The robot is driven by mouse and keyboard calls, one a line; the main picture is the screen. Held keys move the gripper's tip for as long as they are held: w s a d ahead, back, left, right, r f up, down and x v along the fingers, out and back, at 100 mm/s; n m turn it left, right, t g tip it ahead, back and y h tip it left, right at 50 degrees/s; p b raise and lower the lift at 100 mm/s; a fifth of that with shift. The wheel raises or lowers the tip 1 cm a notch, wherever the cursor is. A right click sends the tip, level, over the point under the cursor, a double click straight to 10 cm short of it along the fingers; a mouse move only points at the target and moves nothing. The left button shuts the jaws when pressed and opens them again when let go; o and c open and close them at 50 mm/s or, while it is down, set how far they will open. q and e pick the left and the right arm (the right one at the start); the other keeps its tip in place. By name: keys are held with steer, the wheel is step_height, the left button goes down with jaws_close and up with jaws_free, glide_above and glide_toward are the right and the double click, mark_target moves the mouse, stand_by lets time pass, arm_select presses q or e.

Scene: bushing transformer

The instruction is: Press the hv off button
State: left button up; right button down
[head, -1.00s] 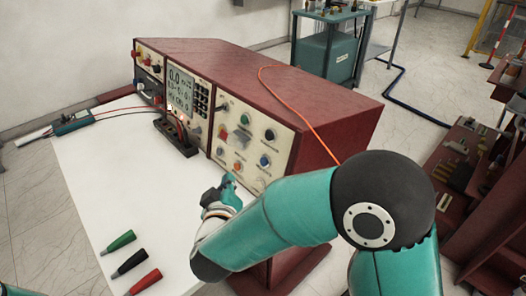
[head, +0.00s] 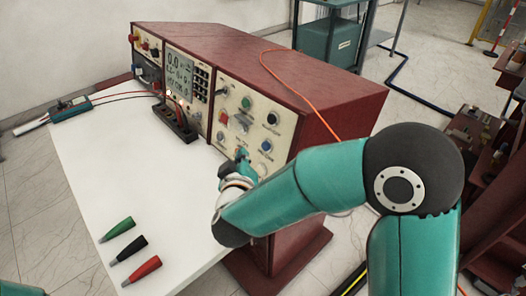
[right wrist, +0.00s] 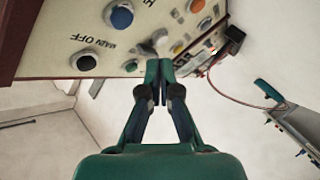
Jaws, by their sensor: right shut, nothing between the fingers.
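The red cabinet's cream control panel (head: 247,120) carries several round buttons and knobs. Which one is hv off I cannot tell; its label is not readable. The panel has a green button (head: 246,102), a black one (head: 272,118), a red one (head: 222,117) and a blue one (head: 266,145). My right gripper (head: 241,152) is shut and empty at the panel's lower part. In the right wrist view its fingertips (right wrist: 158,64) are close to the panel's edge, by a grey knob (right wrist: 160,38); contact is unclear. A black button (right wrist: 84,61) there is beside "MAIN OFF" lettering. My left gripper is not in view.
A white table (head: 110,185) holds green, black and red probes (head: 143,270), a black socket block (head: 175,120) and a teal meter (head: 69,109) with cables. An orange cable (head: 290,85) crosses the cabinet top. The table's middle is clear.

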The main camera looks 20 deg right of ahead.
mark_target(260, 140)
steer(key=d, duration=0.1)
steer(key=w+d, duration=0.1)
steer(key=d+f, duration=0.1)
steer(key=d, duration=0.1)
steer(key=shift+w, duration=0.2)
stand_by(1.3)
steer(key=shift+w+d, duration=0.15)
steer(key=shift+d, duration=0.2)
steer(key=shift+w+d+f, duration=0.15)
steer(key=shift+d, duration=0.3)
stand_by(0.7)
stand_by(0.3)
steer(key=shift+s+a+r, duration=0.1)
steer(key=shift+s+a, duration=0.05)
steer(key=shift+a, duration=0.3)
steer(key=shift+s+a+r, duration=0.1)
steer(key=shift+s+a, duration=0.05)
steer(key=shift+a, duration=0.25)
steer(key=shift+p, duration=0.3)
